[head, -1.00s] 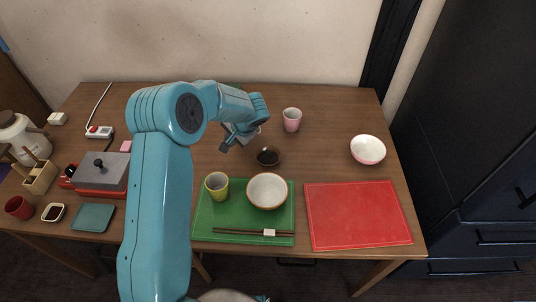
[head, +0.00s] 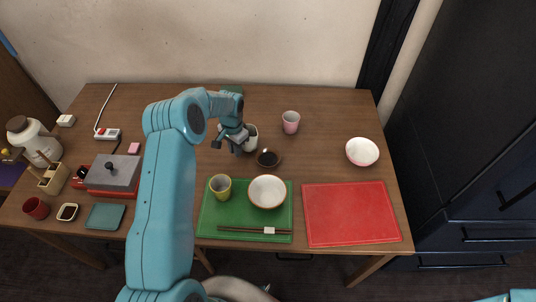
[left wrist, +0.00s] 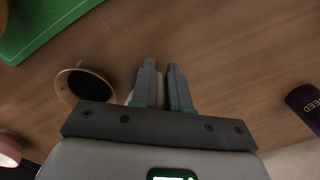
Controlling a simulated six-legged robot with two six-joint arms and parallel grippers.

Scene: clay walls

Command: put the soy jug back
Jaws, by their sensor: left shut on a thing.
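My left gripper (head: 232,141) is over the middle of the table, left of the dark saucer. It is shut on a pale thing (head: 251,137), likely the soy jug, mostly hidden by the gripper in the head view. In the left wrist view my left gripper (left wrist: 162,72) has its two fingers close together, and a sliver of something cream shows beside them. The small saucer of dark liquid (head: 267,157) stands right beside the pale thing; it also shows in the left wrist view (left wrist: 85,84). My right gripper is not in view.
A green mat (head: 211,226) bears a yellow cup (head: 220,186), a white bowl (head: 267,190) and chopsticks. A pink cup (head: 290,122), a pink-white bowl (head: 362,151) and a red mat (head: 350,214) are to the right. A grey-lidded red box (head: 112,174) and several items crowd the left.

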